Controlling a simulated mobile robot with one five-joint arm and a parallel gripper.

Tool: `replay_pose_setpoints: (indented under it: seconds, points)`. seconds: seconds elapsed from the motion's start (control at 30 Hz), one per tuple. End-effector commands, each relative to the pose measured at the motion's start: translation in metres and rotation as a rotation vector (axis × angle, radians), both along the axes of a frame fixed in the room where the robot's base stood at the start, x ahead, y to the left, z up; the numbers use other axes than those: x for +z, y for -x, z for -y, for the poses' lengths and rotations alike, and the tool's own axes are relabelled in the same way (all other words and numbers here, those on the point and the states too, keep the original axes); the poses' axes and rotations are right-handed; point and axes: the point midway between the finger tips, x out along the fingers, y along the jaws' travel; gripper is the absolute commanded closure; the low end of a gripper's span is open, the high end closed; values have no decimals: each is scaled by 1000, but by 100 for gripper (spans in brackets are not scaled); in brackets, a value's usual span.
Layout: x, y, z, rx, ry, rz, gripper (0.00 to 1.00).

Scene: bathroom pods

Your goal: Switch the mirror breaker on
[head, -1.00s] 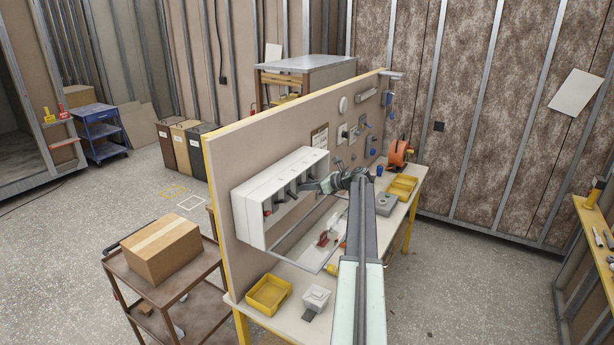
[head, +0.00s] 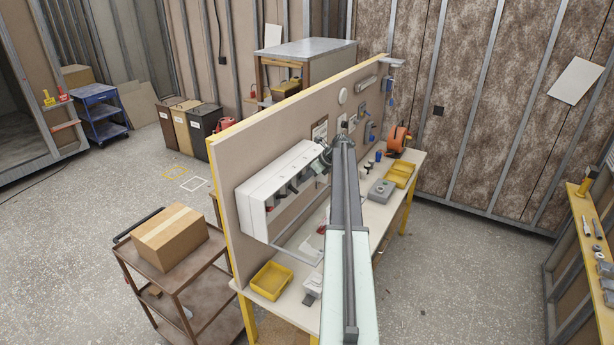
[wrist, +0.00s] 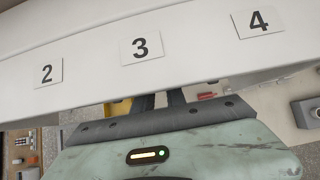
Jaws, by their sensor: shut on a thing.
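The white breaker box (head: 252,215) is mounted on the tan panel, with several dark levers (head: 292,187) in its open front. My gripper (head: 323,158) is at the box's right end in the head view. In the wrist view the white box edge (wrist: 95,75) crosses above my gripper (wrist: 160,98), with labels 2 (wrist: 47,73), 3 (wrist: 140,46) and 4 (wrist: 259,20). No mirror label is readable.
A workbench below the panel holds a yellow tray (head: 271,281), a grey box (head: 381,191) and an orange reel (head: 398,138). A brown cart with a cardboard box (head: 170,238) stands at the left. The floor at the right is clear.

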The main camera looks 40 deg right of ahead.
Motion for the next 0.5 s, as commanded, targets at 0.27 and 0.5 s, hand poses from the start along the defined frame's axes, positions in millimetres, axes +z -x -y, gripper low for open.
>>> replay_pose_setpoints:
  seconds: [0.27, 0.5]
  points:
    - [-1, 1, -1, 2, 0, -4, 100]
    - [-1, 0, -1, 2, 0, -2, 62]
